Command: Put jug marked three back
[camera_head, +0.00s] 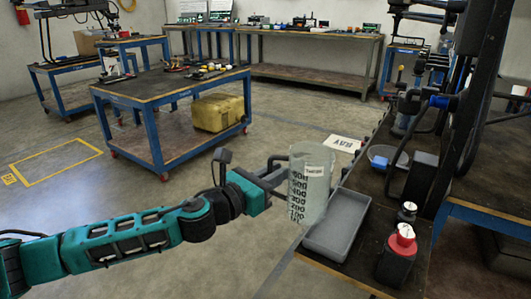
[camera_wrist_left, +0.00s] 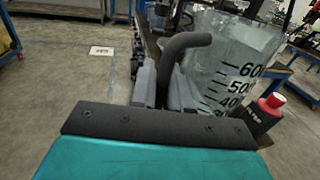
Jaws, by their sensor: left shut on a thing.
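The jug (camera_head: 308,190) is clear, with dark scale numbers and a small white label too small to read. My left gripper (camera_head: 280,172) is shut on the jug's dark handle (camera_wrist_left: 190,42); the fingers (camera_wrist_left: 162,85) show at the handle's lower part. In the head view the jug is at the left edge of a grey tray (camera_head: 337,225) and overlaps it; I cannot tell whether it touches it. My right gripper does not show.
A dark bench (camera_head: 352,262) bears the tray, a red-capped bottle (camera_head: 398,255), a small black bottle (camera_head: 407,212) and a grey dish (camera_head: 388,157). Dark equipment (camera_head: 480,90) rises at the right. A blue-framed cart (camera_head: 170,88) stands behind; the floor between is clear.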

